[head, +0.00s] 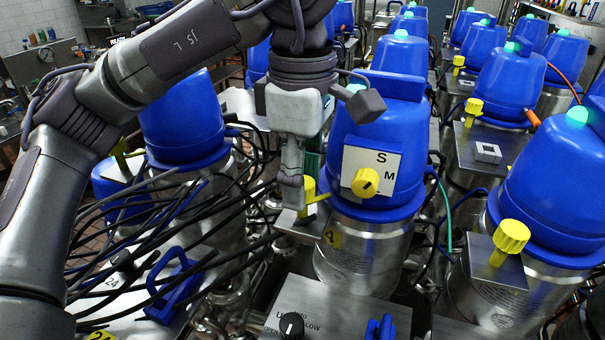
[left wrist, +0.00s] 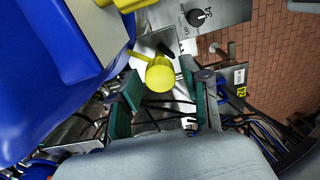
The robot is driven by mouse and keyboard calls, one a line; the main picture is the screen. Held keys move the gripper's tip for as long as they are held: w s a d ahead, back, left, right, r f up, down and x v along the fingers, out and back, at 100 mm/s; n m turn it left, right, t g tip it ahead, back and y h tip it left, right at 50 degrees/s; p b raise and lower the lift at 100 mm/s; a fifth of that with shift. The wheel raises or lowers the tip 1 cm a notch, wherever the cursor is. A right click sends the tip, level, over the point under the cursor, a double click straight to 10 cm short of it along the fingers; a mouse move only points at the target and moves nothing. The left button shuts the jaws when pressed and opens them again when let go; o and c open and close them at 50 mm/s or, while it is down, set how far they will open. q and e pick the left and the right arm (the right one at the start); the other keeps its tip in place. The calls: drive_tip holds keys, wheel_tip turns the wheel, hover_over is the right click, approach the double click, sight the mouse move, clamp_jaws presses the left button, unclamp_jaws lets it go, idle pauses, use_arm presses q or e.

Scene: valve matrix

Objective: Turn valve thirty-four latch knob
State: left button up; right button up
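A yellow latch knob (head: 312,196) with a protruding arm stands on a small metal plate beside a blue-capped valve (head: 372,140). In the left wrist view, the knob (left wrist: 160,76) shows between the tips of my left gripper (left wrist: 158,84). A plate marked 34 (left wrist: 222,14) with a black dial (left wrist: 197,17) lies beyond it. My left gripper (head: 303,180) points down and is open, its green-lined fingers apart with visible gaps to the knob. In the head view its fingers partly hide the knob. My right gripper is not in view.
The valve's front carries a white S/M panel with another yellow knob (head: 366,182). A black dial (head: 291,326) sits on the plate in front. Black cables (head: 170,235) crowd the left, near a blue handle (head: 172,285). More blue-capped valves (head: 507,84) fill the right.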

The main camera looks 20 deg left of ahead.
use_arm(q)
wheel_tip(320, 180, up, 12)
idle(0.8)
idle(0.3)
